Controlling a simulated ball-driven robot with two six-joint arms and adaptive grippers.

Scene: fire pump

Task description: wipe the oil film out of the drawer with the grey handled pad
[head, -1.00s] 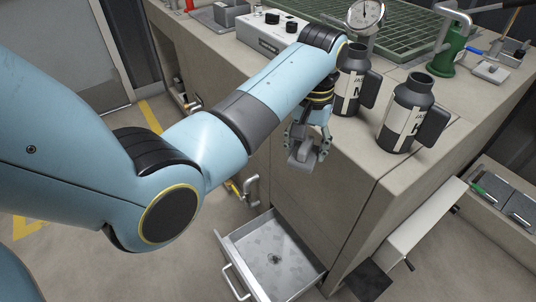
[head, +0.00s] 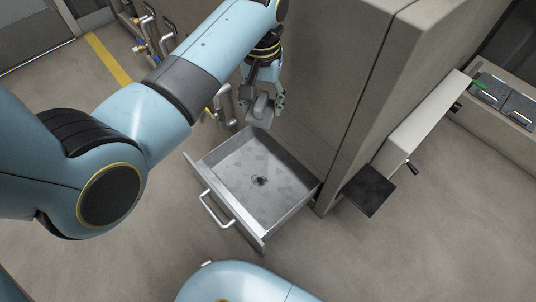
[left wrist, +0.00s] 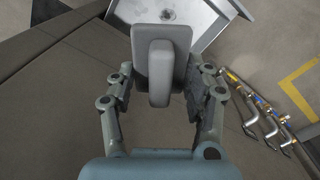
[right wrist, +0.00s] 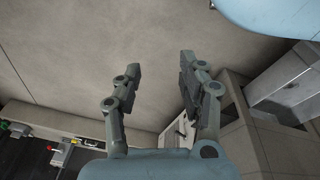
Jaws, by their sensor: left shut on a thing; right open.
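The grey handled pad (left wrist: 160,75) is in my left gripper (head: 264,108), which is shut on it in the left wrist view. In the head view the pad (head: 260,108) hangs above the far edge of the open drawer (head: 211,158), apart from its floor. The drawer floor shows pale patchy film and a small dark spot (head: 261,181) near its middle. The drawer also shows at the top of the left wrist view (left wrist: 222,22). My right gripper (right wrist: 154,85) is open and empty in the right wrist view, over bare floor; the head view does not show its fingers.
The cabinet (head: 320,70) rises right behind the drawer. A dark plate (head: 369,190) and a pale long box (head: 425,120) jut out to the right. Pipes with valves (head: 225,105) stand left of the drawer. The floor in front is clear.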

